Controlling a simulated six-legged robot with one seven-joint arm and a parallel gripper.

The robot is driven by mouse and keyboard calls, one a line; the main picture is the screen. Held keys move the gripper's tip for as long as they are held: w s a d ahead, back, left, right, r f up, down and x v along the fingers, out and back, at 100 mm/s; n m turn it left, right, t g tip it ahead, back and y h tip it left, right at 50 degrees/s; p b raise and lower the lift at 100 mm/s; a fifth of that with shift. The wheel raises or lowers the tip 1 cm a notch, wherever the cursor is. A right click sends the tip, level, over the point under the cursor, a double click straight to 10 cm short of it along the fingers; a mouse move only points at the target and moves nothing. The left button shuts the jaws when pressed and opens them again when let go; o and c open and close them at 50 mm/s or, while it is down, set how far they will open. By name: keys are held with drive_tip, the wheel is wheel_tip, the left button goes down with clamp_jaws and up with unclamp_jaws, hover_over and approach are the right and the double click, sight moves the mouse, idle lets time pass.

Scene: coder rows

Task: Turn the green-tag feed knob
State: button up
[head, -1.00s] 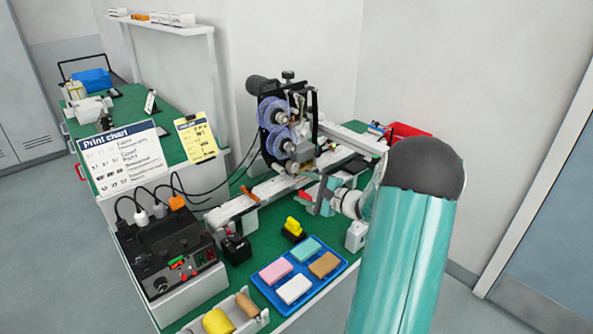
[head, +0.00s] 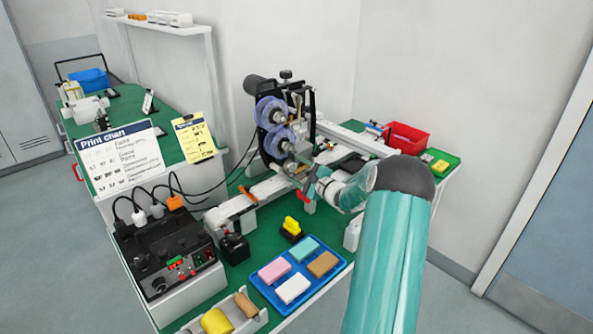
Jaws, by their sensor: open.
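No knob with a green tag can be made out for certain. The coder machine (head: 277,128), with blue-purple reels and a black frame, stands at the back of the green bench. A small dark knob (head: 286,75) tops it, with no green tag visible. My gripper (head: 306,185) is open in front of the machine's lower right side, small and partly merged with the parts behind. I cannot tell whether it touches anything.
A blue tray (head: 257,284) with several coloured blocks, a yellow-topped stamp (head: 291,227) and a black block (head: 234,248) stand on the front of the bench. A red bin (head: 407,137) is at the back right. White rails flank the machine.

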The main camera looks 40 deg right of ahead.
drive_tip(key=shift+w, duration=0.95)
drive_tip(key=c, duration=1)
drive_tip(key=shift+o, duration=0.2)
drive_tip(key=shift+m, duration=0.3)
drive_tip(key=m, duration=0.5)
drive_tip(key=shift+s, duration=0.1)
drive_tip(key=m, duration=0.6)
drive_tip(key=shift+m, duration=0.3)
drive_tip(key=shift+f, duration=0.1)
